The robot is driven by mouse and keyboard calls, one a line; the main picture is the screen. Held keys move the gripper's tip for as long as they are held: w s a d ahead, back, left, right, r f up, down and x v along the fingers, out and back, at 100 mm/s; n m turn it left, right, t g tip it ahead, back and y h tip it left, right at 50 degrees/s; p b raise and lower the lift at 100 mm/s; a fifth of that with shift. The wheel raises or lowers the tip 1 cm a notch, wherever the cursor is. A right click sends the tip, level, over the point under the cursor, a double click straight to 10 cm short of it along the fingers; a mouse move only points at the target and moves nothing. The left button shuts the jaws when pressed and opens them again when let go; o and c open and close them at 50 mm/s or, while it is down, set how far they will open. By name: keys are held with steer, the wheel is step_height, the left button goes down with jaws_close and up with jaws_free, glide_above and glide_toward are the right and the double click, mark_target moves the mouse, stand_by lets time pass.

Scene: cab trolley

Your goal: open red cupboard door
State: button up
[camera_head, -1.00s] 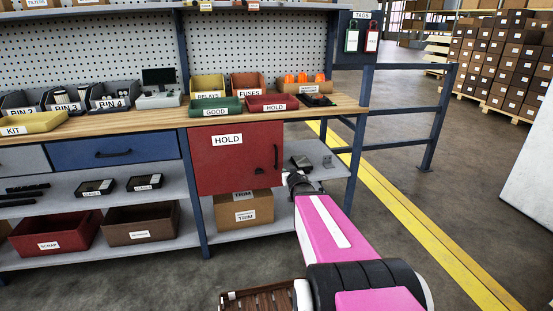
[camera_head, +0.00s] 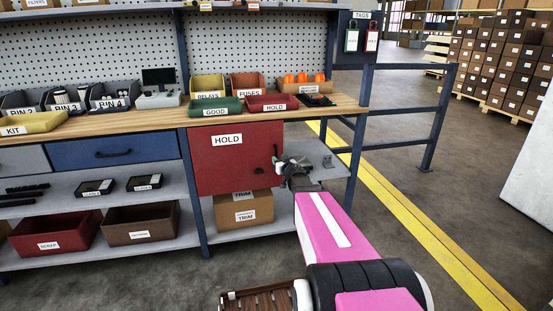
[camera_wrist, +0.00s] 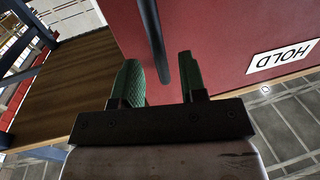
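The red cupboard door (camera_head: 232,172) with a white HOLD label hangs below the workbench top and looks closed. Its dark vertical handle (camera_head: 276,153) is near the door's right edge, its lower part hidden by my gripper. My gripper (camera_head: 282,166) is at that edge, by the handle. In the wrist view, the red door (camera_wrist: 225,35) fills the upper right. The dark handle bar (camera_wrist: 154,40) runs down into the gap between the two green fingers of my open gripper (camera_wrist: 160,78). The fingers stand apart from the bar on both sides; I cannot tell the depth.
An open grey shelf (camera_head: 318,152) lies right of the door. A cardboard box (camera_head: 244,212) stands below the door. A blue rail (camera_head: 440,120) runs at the right. The floor in front is clear. Bins stand on the wooden worktop (camera_head: 345,103).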

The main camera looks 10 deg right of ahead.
steer(key=w, duration=0.3)
steer(key=shift+w+a, duration=0.15)
steer(key=shift+a, duration=0.15)
jaws_close()
